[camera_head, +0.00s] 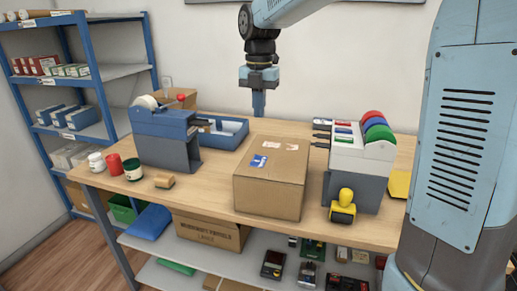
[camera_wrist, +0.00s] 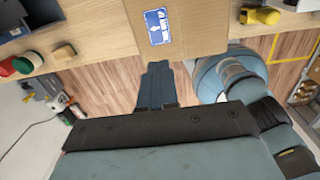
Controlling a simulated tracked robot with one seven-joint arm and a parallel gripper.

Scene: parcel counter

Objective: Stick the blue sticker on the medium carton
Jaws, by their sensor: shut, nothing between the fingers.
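A brown carton (camera_head: 270,190), which looks like the medium one, stands closed on the counter. A blue sticker with white markings (camera_head: 258,161) lies on its top face near the left edge; it also shows flat on the carton in the wrist view (camera_wrist: 157,27). My gripper (camera_head: 258,112) points down, shut and empty, above and behind the carton in the head view. In the wrist view its closed fingers (camera_wrist: 158,70) are apart from the sticker. A white and grey sticker dispenser (camera_head: 360,160) with red, green and blue rolls stands right of the carton.
A blue tape machine (camera_head: 165,135) and blue tray (camera_head: 222,132) stand at left. A yellow-handled stamp (camera_head: 343,207) stands before the dispenser. Small jars (camera_head: 133,169) sit at the left edge. A large carton (camera_head: 212,232) is on the shelf below.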

